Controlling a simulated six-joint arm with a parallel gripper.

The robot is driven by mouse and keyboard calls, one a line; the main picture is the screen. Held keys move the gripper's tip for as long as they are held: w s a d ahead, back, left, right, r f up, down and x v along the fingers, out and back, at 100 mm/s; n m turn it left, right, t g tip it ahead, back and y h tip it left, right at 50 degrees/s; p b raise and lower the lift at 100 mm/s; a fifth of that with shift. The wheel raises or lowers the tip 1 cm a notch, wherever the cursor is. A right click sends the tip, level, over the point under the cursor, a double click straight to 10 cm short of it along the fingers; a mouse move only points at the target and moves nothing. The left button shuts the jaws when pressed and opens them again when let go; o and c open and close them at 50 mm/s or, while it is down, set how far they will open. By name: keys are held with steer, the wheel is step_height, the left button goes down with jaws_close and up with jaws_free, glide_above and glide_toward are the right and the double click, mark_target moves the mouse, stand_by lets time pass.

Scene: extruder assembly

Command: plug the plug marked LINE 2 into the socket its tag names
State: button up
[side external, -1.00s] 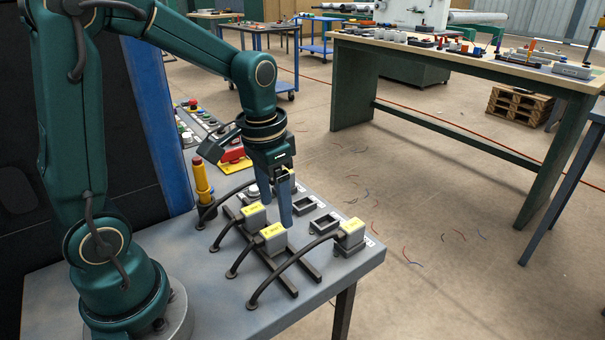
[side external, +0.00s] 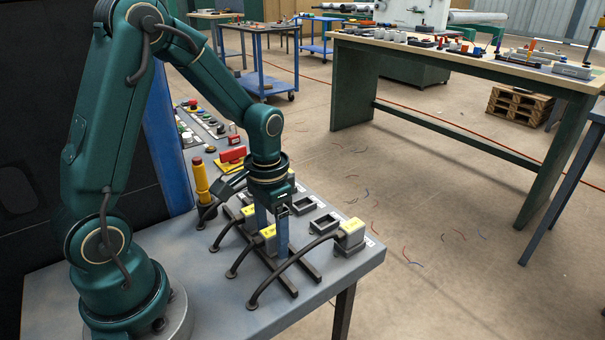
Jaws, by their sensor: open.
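Two grey plugs with yellow tags lie on the dark rack, a rear plug (side external: 248,211) and a front plug (side external: 268,231). A third yellow-tagged plug (side external: 351,228) stands at the right end of the socket row. The tag writing is too small to read, so I cannot tell which is LINE 2. Two empty sockets show, a rear one (side external: 304,204) and a front one (side external: 324,223). My gripper (side external: 272,238) is open and points down, with its blue fingers on either side of the front plug. The near finger hides part of that plug; I cannot tell if it touches.
Black cables (side external: 285,268) arch from the plugs to the bench (side external: 220,305). The dark rack (side external: 312,271) lies under the plugs. A yellow post (side external: 201,181) and a red-handled switch (side external: 231,155) stand behind. The bench's front is mostly clear.

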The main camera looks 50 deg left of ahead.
mark_target(265, 229)
jaws_close()
steer(key=shift+r, duration=0.2)
steer(key=shift+w+r, duration=0.1)
steer(key=shift+r, duration=0.5)
steer(key=r, duration=0.2)
steer(key=a+r, duration=0.1)
steer(key=shift+s+a+r, duration=0.1)
steer(key=shift+s+r, duration=0.1)
steer(key=shift+s, duration=0.2)
steer(key=s+a+r, duration=0.6)
steer(key=a, duration=0.2)
steer(key=shift+a, duration=0.15)
steer(key=c, duration=1)
jaws_free()
jaws_close()
